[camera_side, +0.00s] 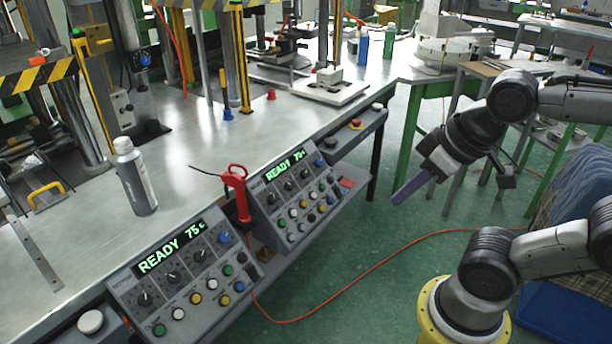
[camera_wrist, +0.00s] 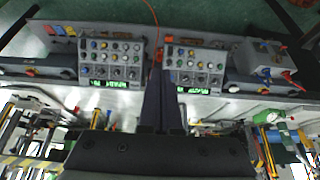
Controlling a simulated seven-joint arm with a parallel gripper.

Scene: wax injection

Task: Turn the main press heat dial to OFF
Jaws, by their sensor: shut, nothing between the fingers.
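Two grey control panels hang along the bench front. The nearer panel (camera_side: 185,275) has a green display reading "READY 75", a row of black dials (camera_side: 172,277) and coloured buttons. The farther panel (camera_side: 295,195) has a similar display and black dials (camera_side: 288,186). Both panels also show upside down in the wrist view, one left (camera_wrist: 112,60) and one right (camera_wrist: 194,66). I cannot read dial labels or tell which is the main press heat dial. My gripper (camera_side: 397,198), with long purple-grey fingers, is shut and empty, above the floor right of the panels, touching nothing.
A red-handled tool (camera_side: 237,190) stands between the panels. An orange cable (camera_side: 370,260) crosses the green floor. The space between my gripper and the panels looks clear.

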